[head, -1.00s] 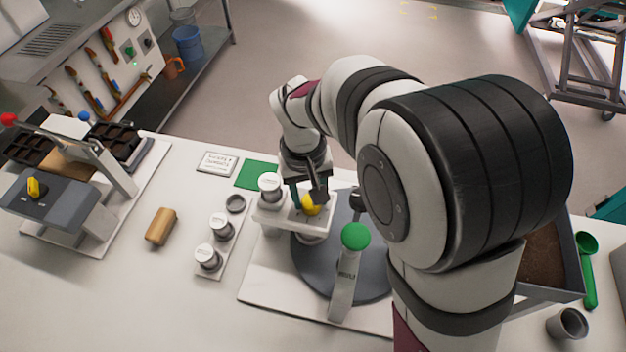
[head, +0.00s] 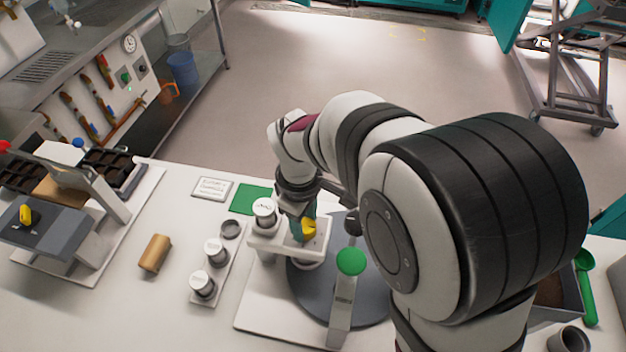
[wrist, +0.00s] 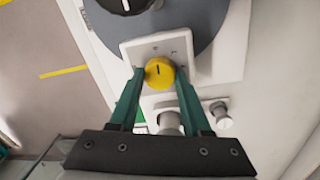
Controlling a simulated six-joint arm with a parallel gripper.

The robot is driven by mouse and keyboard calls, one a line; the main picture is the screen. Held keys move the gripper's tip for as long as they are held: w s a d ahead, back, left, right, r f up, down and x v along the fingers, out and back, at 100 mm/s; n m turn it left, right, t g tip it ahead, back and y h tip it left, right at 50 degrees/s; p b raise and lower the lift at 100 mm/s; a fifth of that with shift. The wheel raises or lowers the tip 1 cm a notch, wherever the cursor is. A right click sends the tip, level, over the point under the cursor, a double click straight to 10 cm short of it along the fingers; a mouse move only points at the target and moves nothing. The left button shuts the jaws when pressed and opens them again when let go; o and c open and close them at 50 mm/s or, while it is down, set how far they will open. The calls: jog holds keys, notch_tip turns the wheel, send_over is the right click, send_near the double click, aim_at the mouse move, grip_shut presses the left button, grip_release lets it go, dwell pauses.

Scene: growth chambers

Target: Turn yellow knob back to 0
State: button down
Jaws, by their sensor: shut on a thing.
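The yellow knob (head: 309,229) sits on a white panel (wrist: 155,48) on the bench. In the wrist view the knob (wrist: 154,83) is round with a short dark mark running nearly up and down in the picture. My gripper (wrist: 159,74) has its green fingers on both sides of the knob and is shut on it. In the head view my gripper (head: 304,226) reaches down onto the knob and partly hides it. The panel's scale marks are too small to read.
A green-topped lever (head: 351,262) stands close to the right of the knob, over a dark round plate (head: 300,275). White-capped cylinders (head: 264,212) stand close to the left. Another yellow knob (head: 26,214) is on the far-left device.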

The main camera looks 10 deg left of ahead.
jog(key=shift+n, duration=0.7)
jog(key=shift+c, duration=1.8)
grip_release()
